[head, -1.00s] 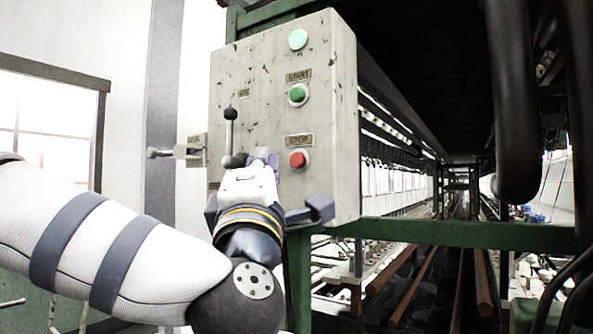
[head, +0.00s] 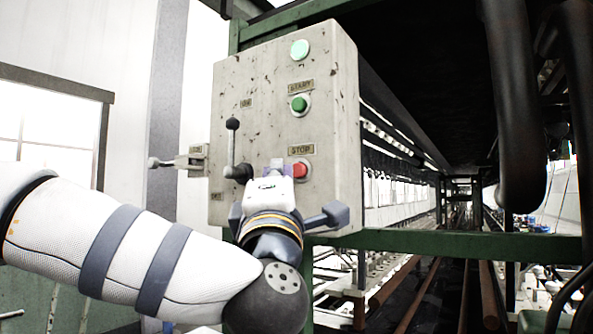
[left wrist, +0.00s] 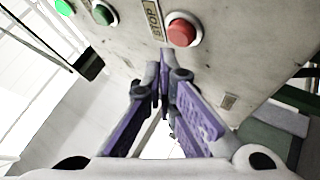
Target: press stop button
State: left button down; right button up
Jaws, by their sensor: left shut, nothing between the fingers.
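The red stop button (head: 300,169) sits low on the right of a worn grey control box, under a STOP label (head: 301,150). In the left wrist view the red button (left wrist: 182,31) is just beyond and slightly right of my fingertips. My left gripper (head: 277,165) is shut and empty, its tips close to the button's left side in the head view. In the left wrist view its purple fingers (left wrist: 164,65) meet at the tips, below the button in the picture. I cannot tell whether they touch the box. My right gripper is not in view.
The control box (head: 265,90) also carries a green start button (head: 299,104), a pale green lamp (head: 299,49) and a black-knobbed lever (head: 232,150) left of my gripper. A green rail (head: 430,243) runs to the right. Dark pipes (head: 512,110) hang at the right.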

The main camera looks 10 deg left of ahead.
pick_arm(q)
jog(key=shift+w, duration=0.1)
dwell(0.7)
jog(key=shift+w+d, duration=0.1)
jog(key=shift+w, duration=0.2)
jog(key=shift+w+d, duration=0.2)
jog(key=shift+w, duration=0.2)
dwell(0.7)
jog(key=shift+s+a+p, duration=0.3)
jog(key=shift+s+p, duration=0.1)
jog(key=shift+s, duration=0.4)
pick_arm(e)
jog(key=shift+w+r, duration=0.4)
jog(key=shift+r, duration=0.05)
